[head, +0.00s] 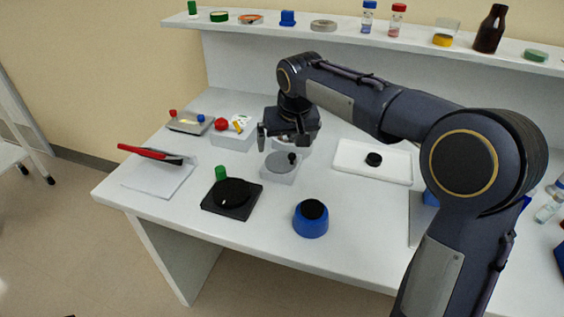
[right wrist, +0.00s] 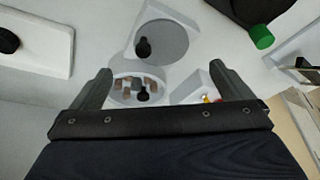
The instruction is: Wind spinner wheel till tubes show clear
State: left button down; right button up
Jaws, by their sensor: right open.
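The spinner is a pale body with a flat grey wheel (head: 281,163) on the table. A black crank knob (head: 292,157) stands near the wheel's edge. In the right wrist view the wheel (right wrist: 168,38) and its knob (right wrist: 143,49) lie ahead of my fingers. A round white tube holder (right wrist: 121,91) with several brownish and grey tubes (right wrist: 124,85) and a dark knob lies between the fingers in that view. Whether the tubes are clear cannot be told. My right gripper (head: 284,140) is open and empty above the spinner's back; it also shows in the wrist view (right wrist: 164,82). My left gripper is out of view.
A black device (head: 232,199) with a green-capped item (head: 220,173) stands front left of the spinner, and a blue pot (head: 310,220) front right. A white tray (head: 350,170) lies to the right. A small white box (head: 233,137) stands behind left. The shelf (head: 350,42) runs behind.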

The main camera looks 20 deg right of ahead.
aim_at(281, 161)
jog(key=shift+s+n, duration=0.2)
jog(key=shift+n, duration=0.4)
jog(key=shift+t, duration=0.3)
jog(key=x, duration=0.7)
jog(key=shift+w+a+f+b, duration=0.1)
jog(key=shift+f+b, duration=0.15)
jog(key=shift+b, duration=0.15)
jog(key=c, duration=1)
